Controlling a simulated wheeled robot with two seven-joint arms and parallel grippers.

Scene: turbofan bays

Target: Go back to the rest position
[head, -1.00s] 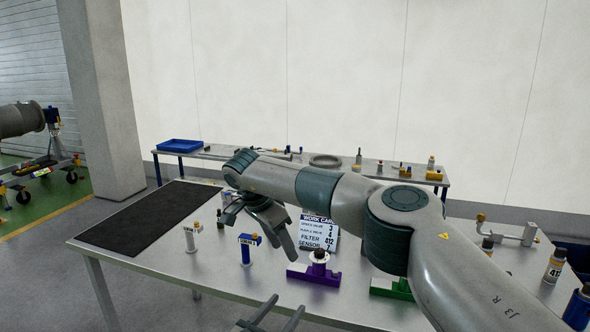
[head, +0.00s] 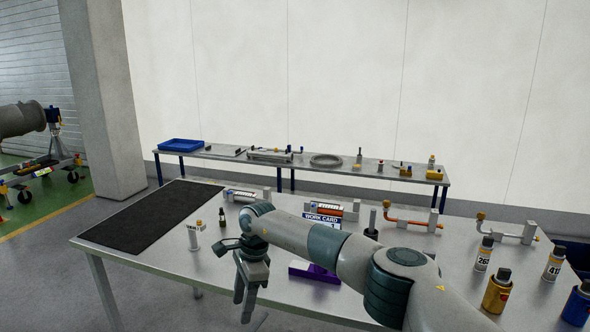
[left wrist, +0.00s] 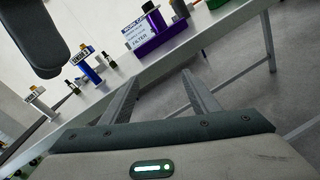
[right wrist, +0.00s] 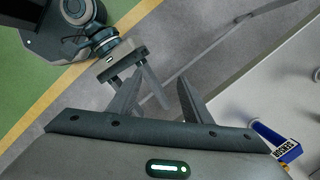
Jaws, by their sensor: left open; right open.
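My left gripper (left wrist: 160,85) is open and empty in the left wrist view, close to the table's edge. It shows in the right wrist view (right wrist: 127,72) with its fingers apart over the floor. In the head view I cannot make it out clearly.
The steel table (head: 165,262) carries a black mat (head: 150,218), a white post (head: 193,238), a purple holder (head: 314,274), a work card (head: 322,222) and several bottles at right. My right arm hides part of it. A blue stand (left wrist: 88,72) shows in the left wrist view.

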